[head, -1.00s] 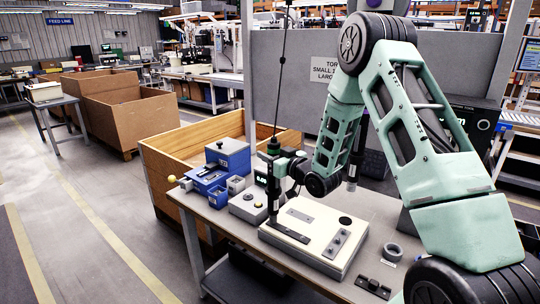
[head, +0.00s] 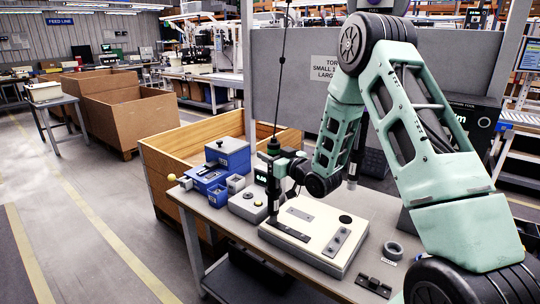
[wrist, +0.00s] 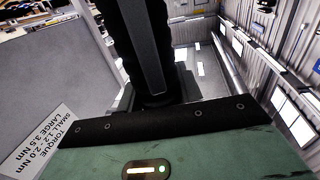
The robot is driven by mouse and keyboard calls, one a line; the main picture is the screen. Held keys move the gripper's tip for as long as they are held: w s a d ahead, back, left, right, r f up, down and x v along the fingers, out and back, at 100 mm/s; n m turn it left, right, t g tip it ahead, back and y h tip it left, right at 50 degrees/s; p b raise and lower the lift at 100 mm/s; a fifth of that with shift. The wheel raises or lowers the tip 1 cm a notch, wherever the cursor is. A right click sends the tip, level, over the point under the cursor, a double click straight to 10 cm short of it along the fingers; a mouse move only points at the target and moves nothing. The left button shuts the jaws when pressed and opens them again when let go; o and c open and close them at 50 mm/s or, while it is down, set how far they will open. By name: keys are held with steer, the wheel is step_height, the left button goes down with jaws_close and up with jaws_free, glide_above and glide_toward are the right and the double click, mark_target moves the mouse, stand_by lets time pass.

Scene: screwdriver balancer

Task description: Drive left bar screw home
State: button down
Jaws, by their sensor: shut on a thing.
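A dark hanging screwdriver (head: 273,180) with a green top stands upright in the head view, on a cable from above. My gripper (head: 279,160) is shut on its upper body. Its lower end points down at the left part of a cream fixture block (head: 318,232). Whether the bit touches a screw is too small to tell. A second, grey bar (head: 338,241) lies on the right of the block. In the wrist view, a dark upright shape (wrist: 145,45) rises beyond my green housing.
A grey panel with a torque sign (head: 328,73) stands behind the table (head: 225,222).

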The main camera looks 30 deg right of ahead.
mark_target(276, 140)
steer(key=shift+s+f, duration=0.1)
steer(key=shift+f, duration=0.15)
steer(key=shift+r+p, duration=1.4)
steer(key=shift+r, duration=1.7)
